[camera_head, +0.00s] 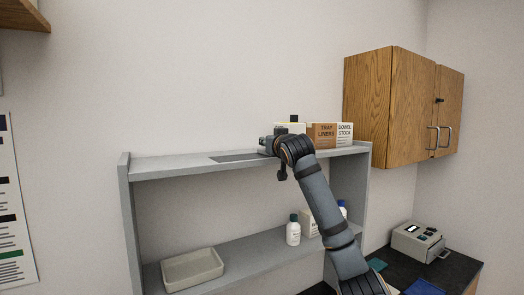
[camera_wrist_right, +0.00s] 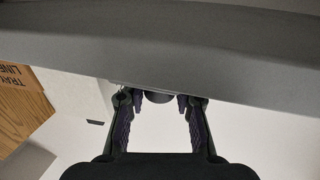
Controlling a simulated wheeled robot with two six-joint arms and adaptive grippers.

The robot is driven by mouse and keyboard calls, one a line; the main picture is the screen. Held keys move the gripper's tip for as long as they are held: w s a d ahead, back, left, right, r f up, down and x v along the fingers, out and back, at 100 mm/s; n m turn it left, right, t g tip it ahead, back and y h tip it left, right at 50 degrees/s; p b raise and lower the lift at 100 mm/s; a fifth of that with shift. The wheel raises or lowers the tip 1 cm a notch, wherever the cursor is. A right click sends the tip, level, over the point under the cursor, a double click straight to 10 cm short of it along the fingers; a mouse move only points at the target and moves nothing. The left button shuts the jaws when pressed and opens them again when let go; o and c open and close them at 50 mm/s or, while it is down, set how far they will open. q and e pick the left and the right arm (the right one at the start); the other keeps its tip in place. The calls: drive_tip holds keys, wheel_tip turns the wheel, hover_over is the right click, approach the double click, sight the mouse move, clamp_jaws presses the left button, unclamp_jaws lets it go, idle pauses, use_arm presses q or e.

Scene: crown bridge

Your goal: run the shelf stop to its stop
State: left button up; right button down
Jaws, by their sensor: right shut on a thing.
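My right gripper (camera_head: 268,146) is at the top shelf of the grey shelf unit, near the middle of its length, with the arm coming up from the lower right. In the right wrist view its two fingers (camera_wrist_right: 160,110) stand on either side of a dark rounded piece, which I take to be the shelf stop (camera_wrist_right: 159,97). The gripper is shut on it. Most of the stop is hidden by the fingers and the grey board. A darker flat strip (camera_head: 238,157) lies along the top shelf, left of the gripper. My left gripper is out of view.
Boxes marked tray liners (camera_head: 321,135) and dowel stock (camera_head: 344,134) stand just right of the gripper. A wooden wall cabinet (camera_head: 390,105) is further right. A white bottle (camera_head: 293,232) and a pale tray (camera_head: 192,269) sit on the lower shelf. The top shelf's left end is clear.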

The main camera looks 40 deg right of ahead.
drive_tip(key=shift+f, duration=0.1)
drive_tip(key=shift+w, duration=0.1)
drive_tip(key=c, duration=1.5)
unclamp_jaws()
drive_tip(key=o, duration=0.5)
drive_tip(key=shift+s+a, duration=0.15)
drive_tip(key=shift+s, duration=0.15)
drive_tip(key=shift+w+r, duration=0.1)
drive_tip(key=shift+r, duration=0.1)
wheel_tip(320, 180, up, 9)
drive_tip(key=shift+a+r, duration=0.1)
drive_tip(key=shift+r, duration=0.35)
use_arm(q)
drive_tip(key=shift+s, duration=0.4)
